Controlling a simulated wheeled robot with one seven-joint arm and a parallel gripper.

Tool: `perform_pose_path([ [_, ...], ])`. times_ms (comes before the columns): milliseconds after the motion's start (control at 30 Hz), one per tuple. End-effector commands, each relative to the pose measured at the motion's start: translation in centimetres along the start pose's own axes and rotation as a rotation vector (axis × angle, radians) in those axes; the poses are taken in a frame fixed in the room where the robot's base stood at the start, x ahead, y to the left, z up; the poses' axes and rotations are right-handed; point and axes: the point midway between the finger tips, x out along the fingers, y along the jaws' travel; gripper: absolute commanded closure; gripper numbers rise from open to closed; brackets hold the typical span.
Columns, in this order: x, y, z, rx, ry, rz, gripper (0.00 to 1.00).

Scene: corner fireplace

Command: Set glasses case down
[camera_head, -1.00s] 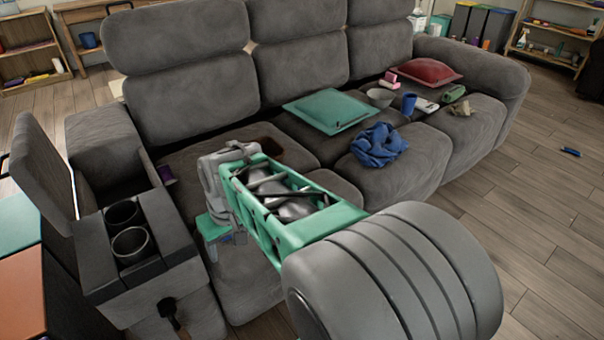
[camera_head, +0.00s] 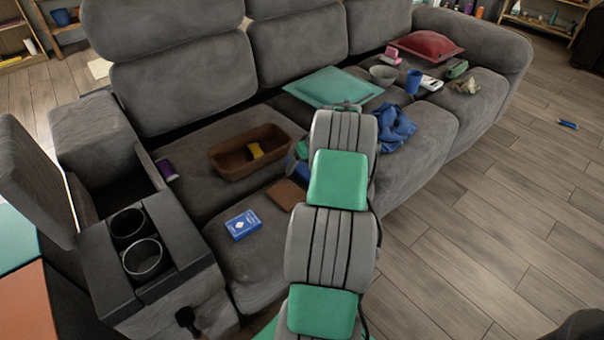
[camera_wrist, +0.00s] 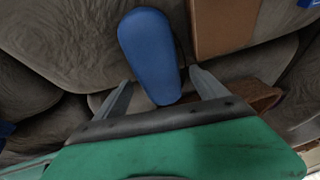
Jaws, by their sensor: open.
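The blue glasses case (camera_wrist: 150,45) is long and rounded, and shows in the wrist view against the grey sofa seat. My gripper (camera_wrist: 160,78) is open, with one finger on each side of the case's narrower end. A gap shows between the case and each finger. I cannot tell whether the case rests fully on the cushion. In the head view my arm hides most of the gripper, and only a blue patch (camera_head: 293,165) shows at its left edge.
The grey sofa seat (camera_head: 190,145) holds a brown basket (camera_head: 225,168) with a yellow item, a flat brown item (camera_head: 287,194) and a blue card box (camera_head: 242,224). A teal cushion (camera_head: 333,86) and crumpled blue cloth (camera_head: 396,128) lie right. Cup holders (camera_head: 143,258) stand left.

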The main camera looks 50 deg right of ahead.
Motion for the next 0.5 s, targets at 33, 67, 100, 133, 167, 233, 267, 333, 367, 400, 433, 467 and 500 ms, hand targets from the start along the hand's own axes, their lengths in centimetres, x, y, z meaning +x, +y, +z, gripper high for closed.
perform_pose_path([
  [33,0.68,-0.01,-0.06,-0.002,0.001,0.001,0.18],
  [67,0.78,-0.01,-0.10,-0.001,0.001,0.002,0.18],
  [100,0.77,-0.01,-0.14,-0.001,0.001,0.002,0.18],
  [133,0.73,-0.01,-0.15,-0.001,0.002,0.002,0.18],
  [167,0.69,-0.02,-0.16,-0.001,0.002,0.002,0.18],
  [233,0.69,-0.03,-0.14,-0.001,0.001,0.002,0.18],
  [267,0.69,-0.03,-0.14,-0.001,0.001,0.002,0.20],
  [333,0.68,-0.03,-0.13,0.000,0.001,0.002,0.26],
  [367,0.67,-0.03,-0.14,-0.001,0.001,0.002,0.28],
  [400,0.67,-0.03,-0.13,0.000,0.001,0.002,0.31],
  [433,0.67,-0.04,-0.13,0.000,0.001,0.002,0.34],
  [467,0.67,-0.03,-0.13,0.000,0.001,0.002,0.36],
  [500,0.66,-0.04,-0.13,0.000,0.001,0.002,0.40],
])
